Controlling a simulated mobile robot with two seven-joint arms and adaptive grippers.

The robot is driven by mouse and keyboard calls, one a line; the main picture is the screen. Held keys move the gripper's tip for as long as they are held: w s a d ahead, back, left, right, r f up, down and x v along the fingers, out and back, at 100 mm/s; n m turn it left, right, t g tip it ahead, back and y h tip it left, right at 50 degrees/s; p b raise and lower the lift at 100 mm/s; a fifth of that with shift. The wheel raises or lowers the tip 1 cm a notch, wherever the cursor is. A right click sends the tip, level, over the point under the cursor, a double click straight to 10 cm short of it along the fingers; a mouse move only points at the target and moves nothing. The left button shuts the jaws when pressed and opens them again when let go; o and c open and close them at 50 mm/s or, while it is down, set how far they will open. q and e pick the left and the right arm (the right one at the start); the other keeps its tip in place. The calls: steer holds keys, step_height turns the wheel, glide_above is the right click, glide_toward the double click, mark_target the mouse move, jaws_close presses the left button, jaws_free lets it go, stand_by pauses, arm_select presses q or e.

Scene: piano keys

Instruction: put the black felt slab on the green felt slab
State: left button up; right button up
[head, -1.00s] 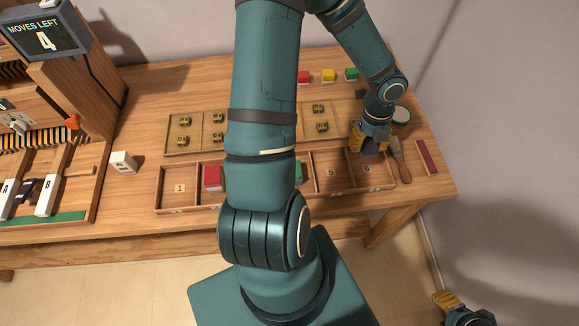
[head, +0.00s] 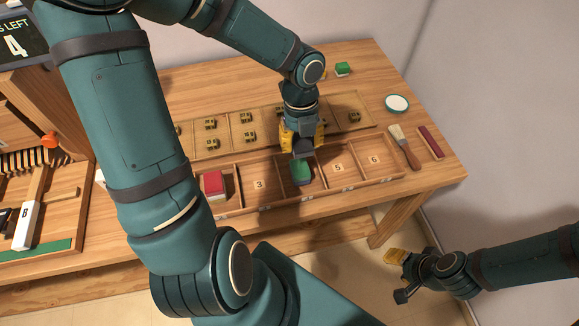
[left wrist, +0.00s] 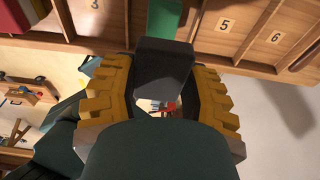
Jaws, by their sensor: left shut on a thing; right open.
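My left gripper (head: 302,138) is shut on the black felt slab, which is mostly hidden between its fingers in the head view and shows as a dark block in the left wrist view (left wrist: 163,62). The gripper points down over the compartment between 3 and 5. The green felt slab (head: 302,174) lies in that compartment, just below the gripper; it also shows in the left wrist view (left wrist: 165,14), partly covered by the black slab. I cannot tell whether the two slabs touch. My right gripper (head: 396,258) is open and empty, low beyond the table's front edge.
The wooden tray (head: 330,195) has thin dividers; compartments 3, 5 and 6 are empty. Red slabs (head: 215,186) lie in a compartment at its left. A brush (head: 404,147), a dark red bar (head: 431,141) and a round white-topped tin (head: 397,103) stand at the right.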

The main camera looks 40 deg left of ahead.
arm_select(q)
steer(key=b, duration=0.2)
glide_above(300, 168)
step_height(300, 168, down, 5)
steer(key=shift+w+r, duration=0.15)
steer(key=shift+f+b, duration=0.6)
steer(key=shift+f, duration=1.4)
steer(key=o, duration=0.8)
steer(key=shift+f, duration=0.15)
steer(key=r+p, duration=0.1)
steer(key=r, duration=0.2)
steer(key=a+r+p, duration=0.1)
steer(key=r+p, duration=0.1)
steer(key=r, duration=0.2)
steer(key=w+r+p, duration=0.1)
steer(key=r, duration=0.3)
steer(key=shift+a+r, duration=0.1)
steer(key=shift+a, duration=0.1)
steer(key=shift+r+p, duration=0.4)
steer(key=shift+r, duration=0.15)
